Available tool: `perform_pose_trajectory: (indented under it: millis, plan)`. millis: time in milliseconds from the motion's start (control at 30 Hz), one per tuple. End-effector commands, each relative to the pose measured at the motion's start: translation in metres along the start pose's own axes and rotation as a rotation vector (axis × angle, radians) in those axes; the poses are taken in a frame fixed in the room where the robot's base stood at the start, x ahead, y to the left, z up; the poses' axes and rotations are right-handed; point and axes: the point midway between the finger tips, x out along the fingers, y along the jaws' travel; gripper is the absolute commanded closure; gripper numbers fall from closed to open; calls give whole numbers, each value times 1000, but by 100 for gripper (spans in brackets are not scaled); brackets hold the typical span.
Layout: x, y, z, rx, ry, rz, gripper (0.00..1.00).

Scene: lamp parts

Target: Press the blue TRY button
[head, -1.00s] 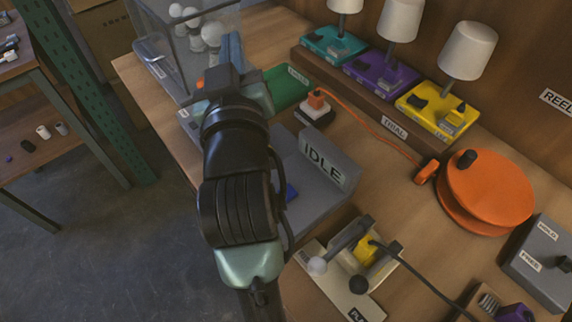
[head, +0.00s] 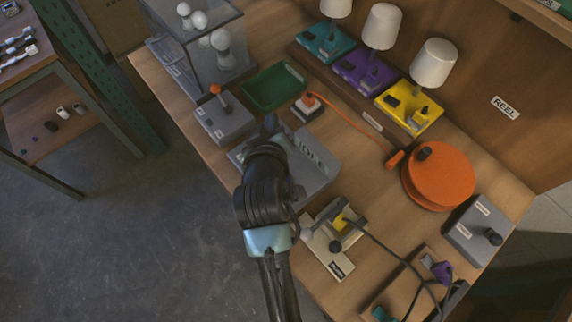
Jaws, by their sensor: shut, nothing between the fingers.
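The grey box with the IDLE display (head: 318,172) stands on the bench, partly behind my arm. The blue TRY button is not visible now; my arm covers that part of the box. My gripper (head: 270,122) is over the box's left part, pointing away from the camera, with only its tips showing past the wrist. It is shut and empty. I cannot tell its height above the box or whether it touches anything.
A grey box with an orange-topped lever (head: 217,90) and a green tray (head: 273,87) stand behind the gripper. A clamp fixture (head: 335,240) is in front right. An orange reel (head: 440,175) and three lamps on coloured bases (head: 409,108) stand further right.

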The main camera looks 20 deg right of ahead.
Motion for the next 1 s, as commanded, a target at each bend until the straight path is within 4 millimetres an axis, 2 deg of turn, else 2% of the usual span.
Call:
perform_pose_trajectory:
  millis: [33, 500, 700, 1000]
  plan:
    - [-8, 4, 0, -15, -33, -8, 100]
    - [-43, 1, 50, -118, -247, -69, 100]
    - [-47, -1, 58, -132, -272, -78, 100]
    - [-46, -2, 59, -132, -272, -78, 100]
